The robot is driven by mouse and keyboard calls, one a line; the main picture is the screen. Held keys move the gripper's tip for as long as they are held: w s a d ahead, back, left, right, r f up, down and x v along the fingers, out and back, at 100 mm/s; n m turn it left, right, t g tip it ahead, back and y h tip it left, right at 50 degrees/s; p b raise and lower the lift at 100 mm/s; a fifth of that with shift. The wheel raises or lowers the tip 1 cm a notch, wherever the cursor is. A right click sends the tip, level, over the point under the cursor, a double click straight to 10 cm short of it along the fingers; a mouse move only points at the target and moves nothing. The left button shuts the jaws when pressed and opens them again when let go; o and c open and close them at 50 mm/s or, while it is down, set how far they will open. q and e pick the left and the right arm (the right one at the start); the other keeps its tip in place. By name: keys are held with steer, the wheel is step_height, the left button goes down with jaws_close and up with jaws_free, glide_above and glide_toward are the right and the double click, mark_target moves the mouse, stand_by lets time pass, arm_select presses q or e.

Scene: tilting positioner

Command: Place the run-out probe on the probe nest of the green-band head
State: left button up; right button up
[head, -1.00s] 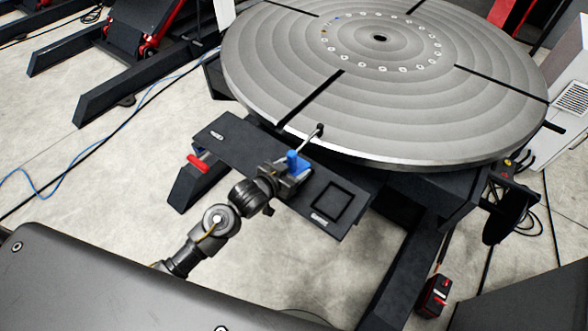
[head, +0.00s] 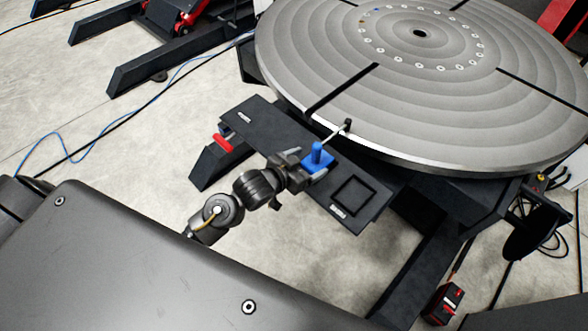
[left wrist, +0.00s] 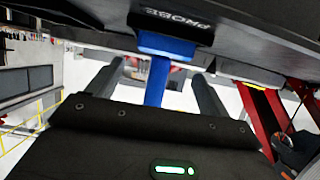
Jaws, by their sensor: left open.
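The run-out probe (head: 318,157) has a blue body and handle. A thin silver rod with a dark tip (head: 347,125) reaches from beside it toward the round table's rim. The probe is at the dark shelf (head: 262,121) below that rim. My left gripper (head: 304,165) is open, close at the probe's left. In the left wrist view the blue handle (left wrist: 157,82) stands between my two spread fingers, with gaps on both sides. A dark plate lettered PROBE (left wrist: 178,20) is beyond it. I see no green band, and my right gripper is not in view.
The large grey round table (head: 430,100) is close above the shelf. A square dark frame (head: 352,194) is on the shelf's right part. A red handle (head: 222,142) juts out at its left. Cables (head: 75,150) lie on the floor at left.

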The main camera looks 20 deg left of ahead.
arm_select(q)
steer(key=v, duration=0.7)
steer(key=shift+b, duration=0.35)
